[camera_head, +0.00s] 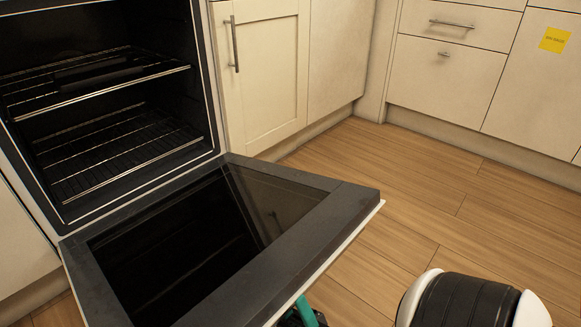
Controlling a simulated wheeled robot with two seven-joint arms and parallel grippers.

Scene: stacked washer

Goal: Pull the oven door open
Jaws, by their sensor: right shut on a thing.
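The oven door (325,225) is folded down, hinged at its lower edge, with its dark glass inner face up and sloping a little. The oven cavity (100,110) behind it is wide open. My right gripper (306,314) shows only in part at the bottom edge, as a teal and black piece by the door's outer edge. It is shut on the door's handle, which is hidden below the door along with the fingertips. My left gripper is out of view.
Two wire racks (95,95) sit inside the oven. Cream cabinets (265,75) stand to its right, and drawers with a yellow note (555,40) stand at the back right. The wooden floor (420,190) right of the door is clear. My own arm link shows at bottom right.

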